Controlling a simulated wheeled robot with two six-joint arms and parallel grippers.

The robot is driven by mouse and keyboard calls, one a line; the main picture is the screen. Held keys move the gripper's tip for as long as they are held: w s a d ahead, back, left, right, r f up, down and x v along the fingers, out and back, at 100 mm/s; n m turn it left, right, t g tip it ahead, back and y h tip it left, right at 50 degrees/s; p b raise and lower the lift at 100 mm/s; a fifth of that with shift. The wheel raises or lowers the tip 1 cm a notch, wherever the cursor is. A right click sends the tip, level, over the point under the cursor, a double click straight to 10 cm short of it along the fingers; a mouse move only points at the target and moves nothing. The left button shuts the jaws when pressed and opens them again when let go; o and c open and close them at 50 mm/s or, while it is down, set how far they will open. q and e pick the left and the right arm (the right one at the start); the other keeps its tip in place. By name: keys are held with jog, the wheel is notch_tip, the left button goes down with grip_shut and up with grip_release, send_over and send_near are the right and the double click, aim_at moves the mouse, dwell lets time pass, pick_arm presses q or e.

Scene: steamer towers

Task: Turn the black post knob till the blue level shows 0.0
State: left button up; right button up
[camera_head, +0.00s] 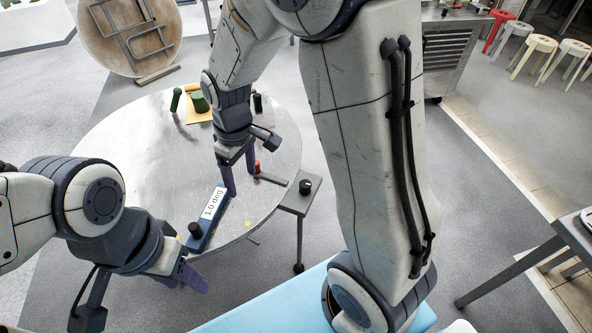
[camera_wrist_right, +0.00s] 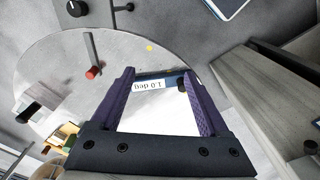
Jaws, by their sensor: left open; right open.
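The blue level (camera_head: 208,217) lies near the round table's front edge, and its white display reads 1.0 deg. The display also shows upside down in the right wrist view (camera_wrist_right: 147,85). A black knob (camera_head: 305,186) stands on a small grey plate at the table's right edge; it also shows at the top left of the right wrist view (camera_wrist_right: 77,8). My right gripper (camera_head: 242,182) is open and empty above the table, behind the level and left of the black knob. My left gripper (camera_head: 184,283) is open at the front left, apart from the knob.
A black cylinder (camera_head: 195,230) is at the level's near end. A red-topped piece with a grey bar (camera_head: 270,178) is beside my right gripper. Green cylinders (camera_head: 199,102) stand at the back of the round metal table (camera_head: 135,150). A light-blue surface (camera_head: 262,305) is in front.

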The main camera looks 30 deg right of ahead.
jog(key=w+d+f, duration=0.7)
jog(key=d, duration=0.3)
send_over(304, 183)
notch_tip(304, 183, down, 8)
jog(key=shift+d+f+m+p, duration=0.1)
jog(key=shift+f+m+p, duration=0.1)
jog(key=shift+m+p, duration=0.15)
notch_tip(304, 183, down, 10)
jog(key=shift+f+p, duration=0.1)
jog(key=shift+p, duration=1)
grip_shut()
